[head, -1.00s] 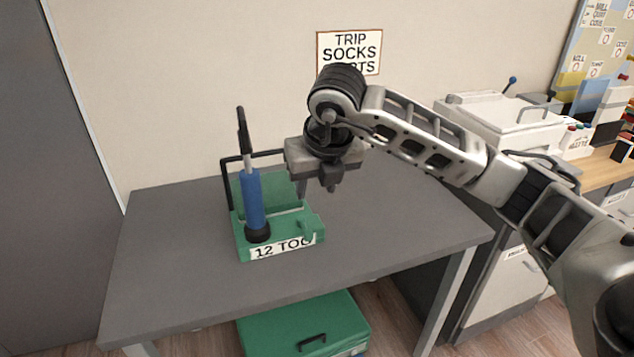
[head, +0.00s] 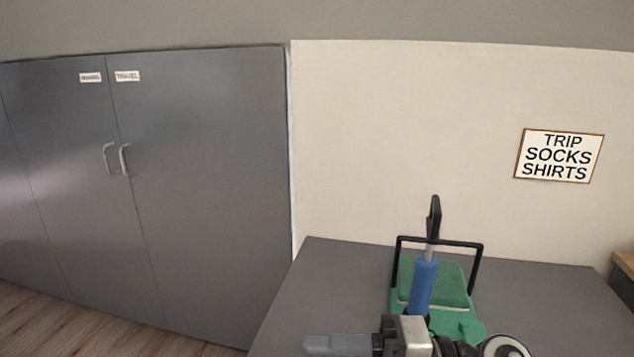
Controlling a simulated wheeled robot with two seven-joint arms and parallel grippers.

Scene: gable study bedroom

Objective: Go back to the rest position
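My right gripper (head: 338,345) is at the bottom edge of the head view, in front of the grey table and the green tool box. It points to the left, and the lower part of it and most of its arm are cut off by the picture edge. I cannot tell whether its fingers are apart. My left gripper is out of view. The green tool box (head: 440,285) stands on the grey table (head: 325,285) with its black handle up. A blue-handled tool (head: 422,285) stands upright in it.
A tall grey wardrobe (head: 205,200) with closed doors stands left of the table. A sign reading TRIP SOCKS SHIRTS (head: 559,156) hangs on the wall at the right. Wooden floor (head: 90,325) shows clear at the lower left. A wooden surface (head: 625,264) shows at the right edge.

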